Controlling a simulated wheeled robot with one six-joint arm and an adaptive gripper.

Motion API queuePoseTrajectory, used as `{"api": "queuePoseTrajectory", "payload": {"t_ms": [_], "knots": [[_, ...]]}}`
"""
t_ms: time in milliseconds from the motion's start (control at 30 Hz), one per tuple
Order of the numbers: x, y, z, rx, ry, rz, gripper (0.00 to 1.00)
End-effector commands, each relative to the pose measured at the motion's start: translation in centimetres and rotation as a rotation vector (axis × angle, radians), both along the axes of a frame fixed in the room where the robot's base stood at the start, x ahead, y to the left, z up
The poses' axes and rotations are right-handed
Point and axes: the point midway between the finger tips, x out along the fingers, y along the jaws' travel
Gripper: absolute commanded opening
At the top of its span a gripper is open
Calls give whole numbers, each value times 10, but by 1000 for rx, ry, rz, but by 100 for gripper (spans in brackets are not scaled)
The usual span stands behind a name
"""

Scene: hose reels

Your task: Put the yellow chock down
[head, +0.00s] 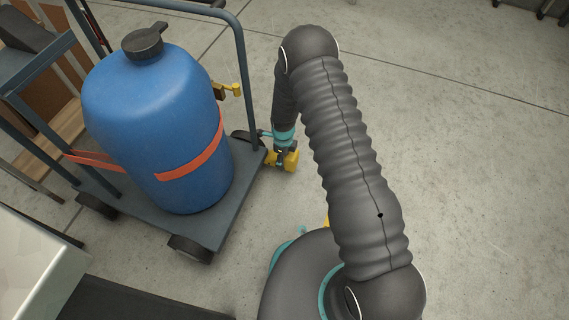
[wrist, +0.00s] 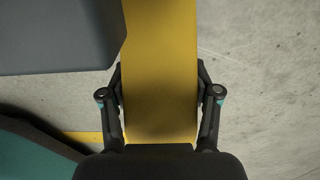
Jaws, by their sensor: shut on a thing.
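The yellow chock (head: 290,160) is at the end of my arm in the head view, low beside the right edge of the cart. My gripper (head: 284,150) is shut on it. In the wrist view the chock (wrist: 160,75) fills the middle as a broad yellow face, with the fingers of my gripper (wrist: 160,98) pressed on its left and right sides. My wrist hides part of the chock in the head view. I cannot tell whether its underside touches the floor.
A blue drum (head: 150,125) with a black cap and orange strap stands on a grey wheeled cart (head: 215,215). The cart's edge (wrist: 60,40) is close to the chock's left in the wrist view. Bare concrete floor (head: 470,170) lies open to the right.

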Motion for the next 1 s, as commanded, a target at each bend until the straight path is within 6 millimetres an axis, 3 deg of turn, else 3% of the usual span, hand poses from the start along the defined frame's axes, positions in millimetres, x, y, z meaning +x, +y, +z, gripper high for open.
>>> {"api": "queuePoseTrajectory", "payload": {"t_ms": [300, 700, 733, 800, 1000], "knots": [[0, 0, -37, -1, 1, 0, 0], [0, 0, -42, 0, 0, 1, 0], [-1, -1, -41, 0, 0, 1, 69], [-1, -1, -40, 0, 1, 1, 87], [-1, -1, -40, 0, 1, 1, 87]]}}
